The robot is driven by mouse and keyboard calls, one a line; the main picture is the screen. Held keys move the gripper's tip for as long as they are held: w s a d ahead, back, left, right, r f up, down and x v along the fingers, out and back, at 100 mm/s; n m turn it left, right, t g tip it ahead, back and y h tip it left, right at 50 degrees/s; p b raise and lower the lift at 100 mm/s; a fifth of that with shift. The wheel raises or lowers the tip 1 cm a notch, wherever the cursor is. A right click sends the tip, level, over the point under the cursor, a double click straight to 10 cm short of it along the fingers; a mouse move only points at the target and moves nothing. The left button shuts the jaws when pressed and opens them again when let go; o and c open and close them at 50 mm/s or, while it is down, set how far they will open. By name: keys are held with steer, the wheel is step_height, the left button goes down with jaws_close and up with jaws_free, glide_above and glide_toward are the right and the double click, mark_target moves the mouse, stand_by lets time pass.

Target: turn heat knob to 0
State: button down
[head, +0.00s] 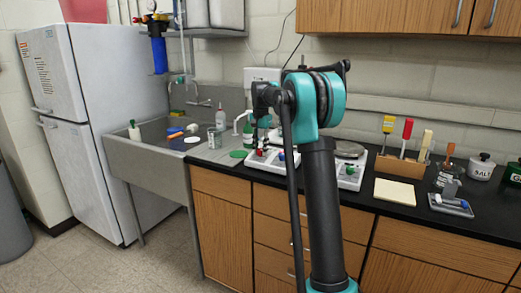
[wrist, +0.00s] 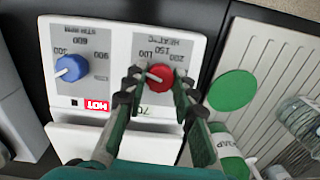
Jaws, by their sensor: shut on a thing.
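The red heat knob (wrist: 160,76) is on the white front panel of a hotplate (wrist: 100,140), under upside-down printing with numbers such as 100, 150 and 200. My gripper (wrist: 158,83) has its two dark fingertips on either side of the red knob and is shut on it. A pale pointer mark shows on the knob; its exact setting is too small to tell. A blue stir knob (wrist: 70,68) sits on the same panel at left. A red sign reading HOT (wrist: 97,105) is lit below. In the head view my gripper is mostly hidden behind my arm.
A green disc (wrist: 232,90) lies on the ribbed drainboard (wrist: 275,55) at right. A green-labelled soap bottle (wrist: 228,150) stands close to my right finger. In the head view, a second white device (head: 349,176) stands right of my arm, and a wooden tool block (head: 400,166) stands further right.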

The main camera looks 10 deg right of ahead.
steer(key=n+h, duration=0.1)
steer(key=n, duration=0.4)
steer(key=shift+a+g, duration=0.1)
steer(key=shift+g, duration=0.2)
steer(key=shift+n+h, duration=0.5)
steer(key=shift+n, duration=1.7)
steer(key=c, duration=1.2)
jaws_free()
steer(key=r, duration=0.4)
steer(key=a+r, duration=0.1)
steer(key=r, duration=0.3)
steer(key=a+r, duration=0.1)
steer(key=r, duration=0.3)
steer(key=shift+w, duration=0.25)
steer(key=shift+f, duration=0.1)
